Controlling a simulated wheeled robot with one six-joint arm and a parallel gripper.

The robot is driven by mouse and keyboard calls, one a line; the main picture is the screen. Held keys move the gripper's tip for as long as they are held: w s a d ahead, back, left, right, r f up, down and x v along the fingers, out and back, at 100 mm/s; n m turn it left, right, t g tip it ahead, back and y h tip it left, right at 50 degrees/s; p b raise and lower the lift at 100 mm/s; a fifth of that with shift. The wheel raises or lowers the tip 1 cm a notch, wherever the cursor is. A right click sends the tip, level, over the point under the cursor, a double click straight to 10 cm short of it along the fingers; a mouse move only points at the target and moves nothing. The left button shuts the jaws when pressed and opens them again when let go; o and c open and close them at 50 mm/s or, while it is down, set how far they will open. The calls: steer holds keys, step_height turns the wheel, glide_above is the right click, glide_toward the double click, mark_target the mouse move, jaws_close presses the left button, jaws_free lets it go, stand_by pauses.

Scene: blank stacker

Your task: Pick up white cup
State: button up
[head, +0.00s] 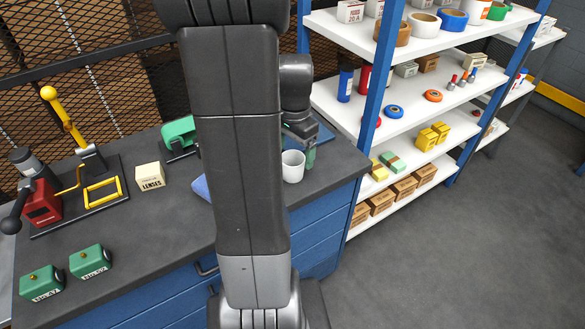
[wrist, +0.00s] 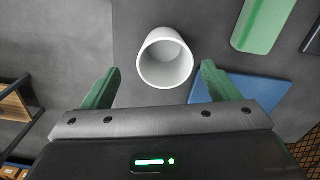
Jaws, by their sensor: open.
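The white cup (head: 292,166) stands upright on the dark grey workbench (head: 335,165), near its right end. It also shows in the wrist view (wrist: 165,58), with its open mouth toward the camera. My gripper (wrist: 158,80) is open, with its two green fingers apart on the left and right of the cup's near side. The cup lies between and slightly beyond the fingertips in that view. I cannot tell whether a finger touches it. In the head view my arm hides part of the bench, and my gripper is partly visible just behind the cup.
A blue flat thing (wrist: 240,92) and a green block (wrist: 262,22) lie right of the cup in the wrist view. A lenses box (head: 150,177), green boxes (head: 91,260) and a black tray with tools stand left. White shelves (head: 400,105) with goods stand right.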

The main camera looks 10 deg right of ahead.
mark_target(293, 164)
steer(key=shift+w+a+f+p, duration=0.1)
steer(key=shift+w+f+p, duration=0.05)
steer(key=shift+f, duration=1.3)
steer(key=shift+w+a+f+p, duration=0.1)
steer(key=shift+f+p, duration=0.05)
steer(key=shift+f, duration=1.3)
steer(key=shift+c, duration=0.2)
steer(key=c, duration=1)
